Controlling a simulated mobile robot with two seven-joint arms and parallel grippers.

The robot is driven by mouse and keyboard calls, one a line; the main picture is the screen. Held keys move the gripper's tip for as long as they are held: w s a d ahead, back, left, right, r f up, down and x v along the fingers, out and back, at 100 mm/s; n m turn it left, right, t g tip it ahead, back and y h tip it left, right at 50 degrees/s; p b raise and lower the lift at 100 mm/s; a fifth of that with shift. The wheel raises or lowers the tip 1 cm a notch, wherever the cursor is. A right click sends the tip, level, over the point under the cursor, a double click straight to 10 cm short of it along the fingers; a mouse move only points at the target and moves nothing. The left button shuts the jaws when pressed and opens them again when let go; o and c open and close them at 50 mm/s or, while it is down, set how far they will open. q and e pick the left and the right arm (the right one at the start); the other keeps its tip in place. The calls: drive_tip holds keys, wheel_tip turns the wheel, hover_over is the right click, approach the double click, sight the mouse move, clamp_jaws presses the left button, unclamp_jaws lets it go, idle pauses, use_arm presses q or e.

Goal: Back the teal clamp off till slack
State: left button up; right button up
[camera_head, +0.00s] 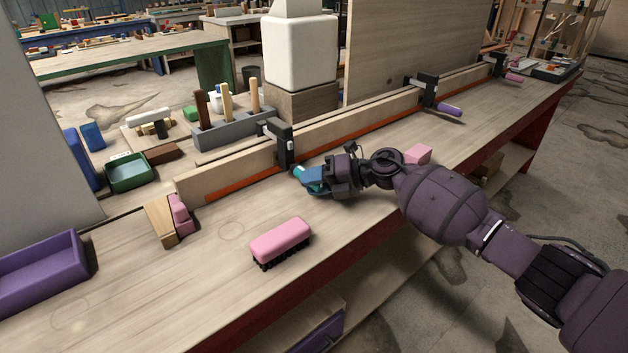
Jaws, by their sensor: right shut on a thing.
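The teal clamp (284,142) has a dark frame over the wooden stringer (237,164) and a teal handle (299,171) pointing toward the front of the bench. My right gripper (314,180) is shut on the teal handle, and its fingers cover much of it. The clamp's black bar stands upright against the stringer's front face. Whether its pad presses on the wood cannot be told. My left gripper is not in view.
A pink brush (281,239) lies on the bench in front of the clamp. A pink block (418,154) sits behind my right wrist. A clamp with a purple handle (449,110) is farther along the stringer. A purple tray (40,272) stands at left.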

drive_tip(key=shift+r+n+h+p, duration=0.4)
drive_tip(key=shift+r+h+p, duration=0.1)
drive_tip(key=shift+p, duration=0.1)
drive_tip(key=shift+n+t+h+p, duration=0.45)
drive_tip(key=shift+h+p, duration=0.25)
drive_tip(key=shift+p, duration=0.2)
drive_tip(key=shift+f+h+p, duration=0.1)
drive_tip(key=shift+h+p, duration=0.2)
drive_tip(key=shift+f+n+p, duration=0.15)
drive_tip(key=shift+n+p, duration=0.2)
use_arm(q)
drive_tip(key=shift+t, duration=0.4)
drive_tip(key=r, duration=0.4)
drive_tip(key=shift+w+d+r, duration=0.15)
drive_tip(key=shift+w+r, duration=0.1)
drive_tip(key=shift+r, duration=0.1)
use_arm(e)
drive_tip(key=shift+f+t+h, duration=0.15)
drive_tip(key=shift+t+h, duration=0.1)
drive_tip(key=shift+h, duration=0.05)
drive_tip(key=shift+f, duration=0.15)
drive_tip(key=o, duration=0.9)
